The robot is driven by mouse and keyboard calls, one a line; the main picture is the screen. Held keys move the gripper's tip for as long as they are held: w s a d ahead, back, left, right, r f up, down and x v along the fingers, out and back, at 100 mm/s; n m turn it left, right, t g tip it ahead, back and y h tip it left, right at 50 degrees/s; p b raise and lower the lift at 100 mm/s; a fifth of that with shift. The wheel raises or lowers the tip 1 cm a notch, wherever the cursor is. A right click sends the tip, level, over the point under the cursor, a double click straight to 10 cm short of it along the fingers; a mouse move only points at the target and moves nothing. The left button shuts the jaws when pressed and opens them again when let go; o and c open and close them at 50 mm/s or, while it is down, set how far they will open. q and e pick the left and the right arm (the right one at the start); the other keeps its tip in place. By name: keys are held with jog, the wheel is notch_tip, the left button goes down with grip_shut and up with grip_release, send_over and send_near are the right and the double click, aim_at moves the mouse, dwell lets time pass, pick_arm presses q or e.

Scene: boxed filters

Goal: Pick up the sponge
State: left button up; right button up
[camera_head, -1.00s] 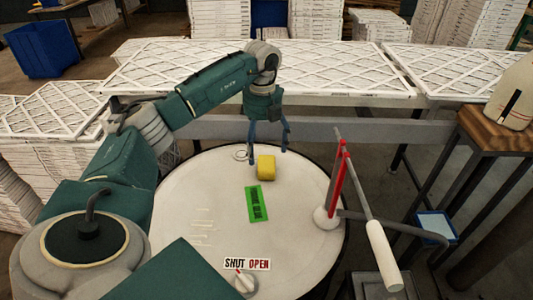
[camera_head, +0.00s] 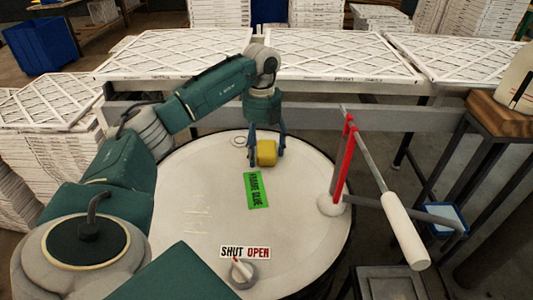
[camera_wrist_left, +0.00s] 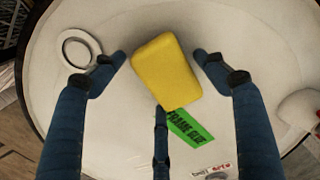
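The yellow sponge (camera_head: 267,152) sits on the round white drum top (camera_head: 200,215), towards its far side. My left gripper (camera_head: 266,159) points down over it, with blue fingers on both sides of it. In the left wrist view the sponge (camera_wrist_left: 165,71) lies slightly tilted between the spread fingertips. A third finger (camera_wrist_left: 160,140) is at the sponge's lower edge. The gripper is open. My right gripper is not in view.
A green label (camera_head: 257,190) lies flat near the sponge. A SHUT/OPEN knob (camera_head: 241,271) is at the front. A rail and filter table (camera_head: 340,57) run behind. A wooden stool (camera_head: 505,118) is at right.

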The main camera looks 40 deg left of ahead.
aim_at(263, 147)
pick_arm(q)
jog(key=c, duration=0.5)
jog(key=shift+c, duration=0.2)
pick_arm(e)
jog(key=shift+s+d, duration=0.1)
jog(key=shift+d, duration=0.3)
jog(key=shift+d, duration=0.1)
pick_arm(q)
jog(key=shift+r, duration=0.15)
notch_tip(263, 147, up, 8)
jog(key=shift+w+f, duration=0.15)
notch_tip(263, 147, up, 12)
jog(key=p, duration=0.4)
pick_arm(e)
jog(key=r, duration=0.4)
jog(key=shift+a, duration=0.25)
